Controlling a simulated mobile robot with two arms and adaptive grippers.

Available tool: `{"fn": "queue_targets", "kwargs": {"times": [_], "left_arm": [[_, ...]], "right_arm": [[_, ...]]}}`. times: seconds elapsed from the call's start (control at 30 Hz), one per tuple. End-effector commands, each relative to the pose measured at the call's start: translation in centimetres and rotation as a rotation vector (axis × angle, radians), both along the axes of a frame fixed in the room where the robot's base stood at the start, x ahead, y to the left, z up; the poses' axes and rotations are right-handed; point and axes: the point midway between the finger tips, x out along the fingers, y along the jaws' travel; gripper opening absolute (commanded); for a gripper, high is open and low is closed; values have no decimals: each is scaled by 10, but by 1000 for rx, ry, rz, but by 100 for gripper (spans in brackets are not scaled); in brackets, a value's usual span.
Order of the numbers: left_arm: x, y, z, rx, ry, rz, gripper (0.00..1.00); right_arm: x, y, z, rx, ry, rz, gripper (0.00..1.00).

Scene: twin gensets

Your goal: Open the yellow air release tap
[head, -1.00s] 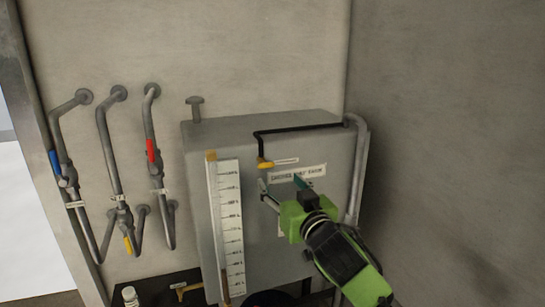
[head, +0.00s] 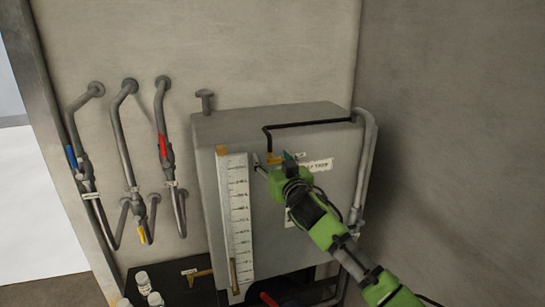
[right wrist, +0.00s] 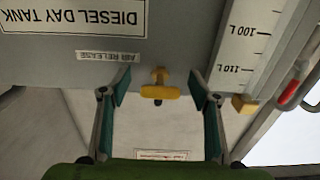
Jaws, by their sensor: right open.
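The yellow air release tap (head: 275,159) is on the upper front of the grey day tank (head: 205,190), at the end of a thin black pipe. In the right wrist view, the yellow tap (right wrist: 157,91) shows its crossbar and stem beside an "AIR RELEASE" label (right wrist: 108,57). My right gripper (head: 272,163) is open at the tap. In the right wrist view its two fingers (right wrist: 160,82) stand apart on either side of the tap, with visible gaps. Whether the tap lies fully between the pads in depth is unclear. My left gripper is not in view.
A white level scale (head: 238,215) stands left of the tap on the tank front. Pipes with blue (head: 71,158), red (head: 163,146) and yellow (head: 142,235) valve levers run along the left wall. White bottles (head: 143,281) stand on a dark surface below.

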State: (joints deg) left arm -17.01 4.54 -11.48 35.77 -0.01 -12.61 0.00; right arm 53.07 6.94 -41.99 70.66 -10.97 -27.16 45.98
Motion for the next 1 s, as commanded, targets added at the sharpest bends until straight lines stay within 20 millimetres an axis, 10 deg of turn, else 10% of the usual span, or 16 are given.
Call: {"fn": "queue_targets", "kwargs": {"times": [0.37, 0.5, 1.0], "left_arm": [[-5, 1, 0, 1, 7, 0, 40], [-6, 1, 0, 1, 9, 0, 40], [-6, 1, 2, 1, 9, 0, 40]], "right_arm": [[3, 2, 0, 0, 0, 2, 54], [3, 1, 0, 0, 0, 1, 18], [3, 1, 0, -78, -25, 1, 17]]}}
